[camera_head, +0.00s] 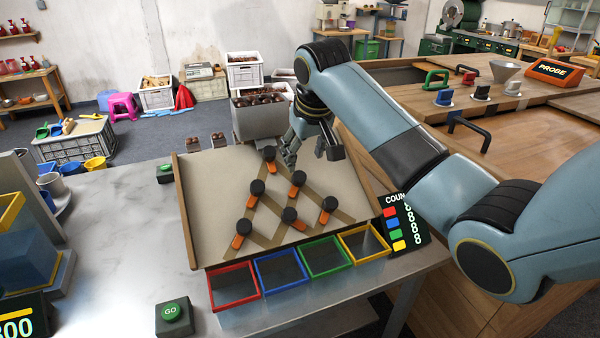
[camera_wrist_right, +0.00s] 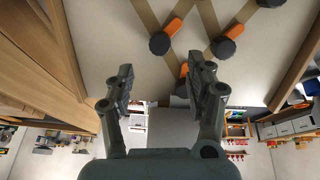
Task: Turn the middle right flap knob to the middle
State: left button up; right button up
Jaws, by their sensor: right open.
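The middle right flap knob (camera_head: 298,178) has a black cap with an orange pointer, which points down and slightly left along the sloped board (camera_head: 215,175). In the right wrist view this knob (camera_wrist_right: 160,43) lies beyond the fingertips, with its pointer toward upper right. My right gripper (camera_head: 308,152) is open and empty just above and behind the knob in the head view, apart from it as far as I can tell. Its two fingers also show in the right wrist view (camera_wrist_right: 160,75), spread with a wide gap. My left gripper is not in view.
Close by are the top knob (camera_head: 269,153), the middle left knob (camera_head: 257,187) and bottom row knobs (camera_head: 290,215). Red (camera_head: 233,307), blue, green and yellow trays line the board's front edge. A grey hopper (camera_head: 260,121) stands behind. The GO button (camera_head: 171,311) sits front left.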

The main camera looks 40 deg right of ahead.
aim_at(300, 176)
jog(key=x, duration=0.9)
jog(key=shift+s, duration=0.1)
jog(key=shift+r, duration=0.1)
grip_shut()
